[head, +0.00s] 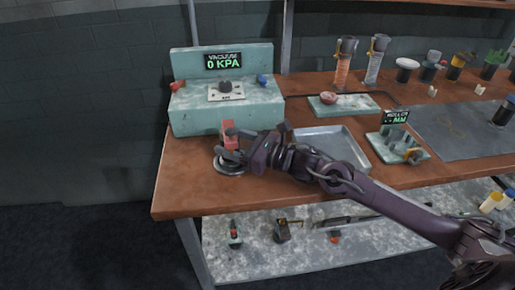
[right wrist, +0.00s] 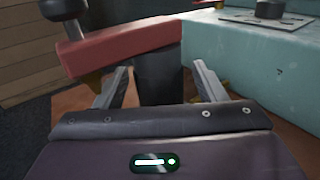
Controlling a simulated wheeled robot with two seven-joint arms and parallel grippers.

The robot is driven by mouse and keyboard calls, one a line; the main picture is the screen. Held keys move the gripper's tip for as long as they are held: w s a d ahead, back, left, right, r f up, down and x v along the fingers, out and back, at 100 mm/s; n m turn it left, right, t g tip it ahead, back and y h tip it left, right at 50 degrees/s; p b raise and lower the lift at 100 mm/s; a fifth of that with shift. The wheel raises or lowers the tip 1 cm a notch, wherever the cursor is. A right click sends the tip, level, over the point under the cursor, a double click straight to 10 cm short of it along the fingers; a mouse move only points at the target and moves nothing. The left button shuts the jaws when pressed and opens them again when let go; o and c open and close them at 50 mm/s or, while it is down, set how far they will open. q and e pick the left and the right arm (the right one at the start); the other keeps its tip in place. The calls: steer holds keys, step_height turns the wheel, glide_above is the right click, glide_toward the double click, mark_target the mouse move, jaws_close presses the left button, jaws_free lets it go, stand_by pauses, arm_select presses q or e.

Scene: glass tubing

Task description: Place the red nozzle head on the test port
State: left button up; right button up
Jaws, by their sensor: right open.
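The red nozzle head (head: 229,134) shows in the head view just in front of the teal vacuum station, above a round metal base (head: 229,164). In the right wrist view it is a red block (right wrist: 122,46) with a dark upright stem (right wrist: 158,80) below it. My right gripper (right wrist: 160,88) is open, its two fingers apart on either side of the stem. The gripper (head: 233,146) partly hides the nozzle head and base in the head view. I cannot tell whether the nozzle head is seated on the base or which part is the test port. My left gripper is not in view.
The vacuum station (head: 200,122) reads 0 KPA and stands close behind my right gripper, with a black knob (head: 225,87) on a white plate. A metal tray (head: 346,146) lies partly under my right arm. The table's front-left corner is clear.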

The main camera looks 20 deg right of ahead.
steer(key=v, duration=0.9)
steer(key=shift+f, duration=0.1)
steer(key=shift+s+d, duration=0.3)
steer(key=shift+s, duration=0.05)
steer(key=shift+s+d, duration=0.35)
steer(key=shift+s, duration=0.2)
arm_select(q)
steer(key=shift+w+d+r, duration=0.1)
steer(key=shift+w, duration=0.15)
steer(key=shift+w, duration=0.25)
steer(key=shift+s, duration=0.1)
